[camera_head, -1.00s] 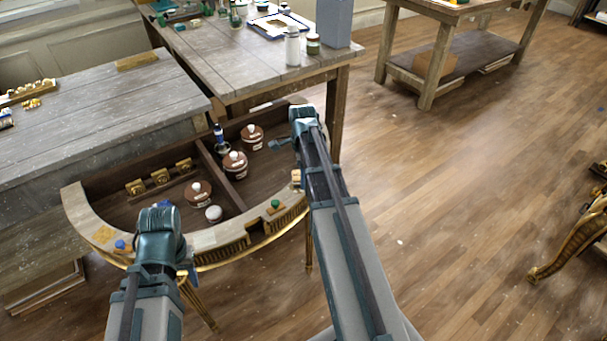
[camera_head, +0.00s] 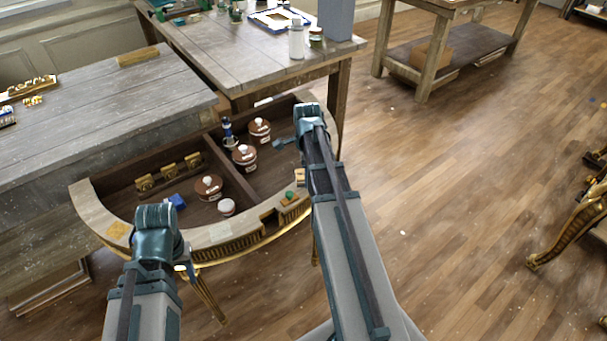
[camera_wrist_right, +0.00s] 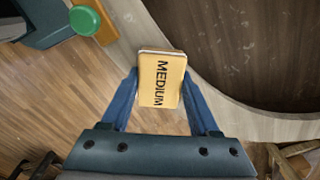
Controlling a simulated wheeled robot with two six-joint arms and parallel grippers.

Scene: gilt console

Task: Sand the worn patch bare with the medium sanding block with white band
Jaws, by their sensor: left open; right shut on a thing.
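The medium sanding block (camera_wrist_right: 162,80) is tan, marked MEDIUM, with a pale edge along its top. My right gripper (camera_wrist_right: 162,98) is shut on it, a blue finger on each side. In the head view my right gripper (camera_head: 284,143) is over the right part of the curved console, and the block is not clear there. My left gripper (camera_head: 186,266) is by the console's front left edge, its fingers mostly hidden by the wrist. An orange-tan patch (camera_head: 117,230) shows on the console's pale rim (camera_head: 92,205); I cannot tell if it is the worn patch.
Inside the console stand several brown lidded pots (camera_head: 208,188), a blue bottle (camera_head: 228,132), gilt pieces (camera_head: 167,174) and a blue block (camera_head: 177,201). A green-knobbed piece (camera_head: 290,197) sits on the front rim.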

